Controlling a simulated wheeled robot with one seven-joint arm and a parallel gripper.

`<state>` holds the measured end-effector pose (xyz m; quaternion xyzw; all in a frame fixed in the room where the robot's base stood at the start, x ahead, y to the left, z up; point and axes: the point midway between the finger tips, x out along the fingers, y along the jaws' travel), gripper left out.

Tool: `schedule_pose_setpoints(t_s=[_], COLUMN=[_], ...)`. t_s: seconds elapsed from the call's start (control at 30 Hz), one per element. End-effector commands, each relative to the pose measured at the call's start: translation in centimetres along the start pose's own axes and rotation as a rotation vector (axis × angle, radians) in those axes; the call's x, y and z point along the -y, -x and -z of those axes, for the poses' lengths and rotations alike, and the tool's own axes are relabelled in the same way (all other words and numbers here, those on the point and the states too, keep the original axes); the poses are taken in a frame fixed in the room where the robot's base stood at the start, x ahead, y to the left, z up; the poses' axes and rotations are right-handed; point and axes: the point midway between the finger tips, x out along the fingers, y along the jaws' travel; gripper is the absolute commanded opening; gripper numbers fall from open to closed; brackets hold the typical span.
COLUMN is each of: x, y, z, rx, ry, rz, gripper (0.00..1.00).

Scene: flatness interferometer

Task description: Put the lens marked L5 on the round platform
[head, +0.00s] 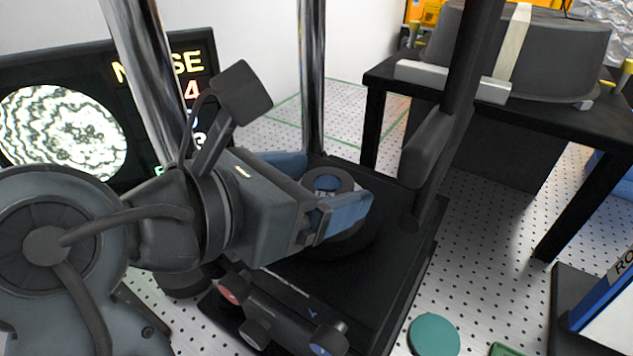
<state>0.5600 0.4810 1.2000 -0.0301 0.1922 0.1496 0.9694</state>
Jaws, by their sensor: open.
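My gripper (332,184) is in the middle of the head view, with its two blue fingers open and apart. Between the fingers sits a dark ring-shaped piece (344,180) with a bluish centre and a small pale mark that I cannot read for certain; it may be the lens L5. Below it is a dark round disc, likely the round platform (352,243), on a black base. The near finger hides part of both, and I cannot tell whether the ring rests on the disc. Whether the fingers touch the ring is unclear.
Shiny metal posts (312,80) and a dark column (470,80) rise around the black base. A knobbed unit (285,312) stands in front. A fringe-pattern screen (62,130) is at left, a black table (555,125) at right. A teal disc (435,335) lies on the perforated bench.

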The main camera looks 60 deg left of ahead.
Motion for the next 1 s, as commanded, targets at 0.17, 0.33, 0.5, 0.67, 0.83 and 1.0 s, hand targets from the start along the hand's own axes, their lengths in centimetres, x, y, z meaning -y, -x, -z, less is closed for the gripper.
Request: schedule_pose_setpoints(t_s=[0.17,0.33,0.5,0.67,0.83,1.0], x=[-0.1,-0.1,-0.1,-0.1,0.0,0.0], y=[3.0,6.6,9.5,11.2,11.7,11.7], z=[0.0,0.1,0.1,0.0,0.1,0.1], rx=[0.003,0.002,0.001,0.0,-0.001,-0.001], ry=[-0.001,0.0,-0.001,0.0,0.0,0.0], rz=[-0.006,-0.006,-0.004,-0.003,-0.001,-0.001], gripper=[0.83,0.83,0.83,0.83,0.83,0.83])
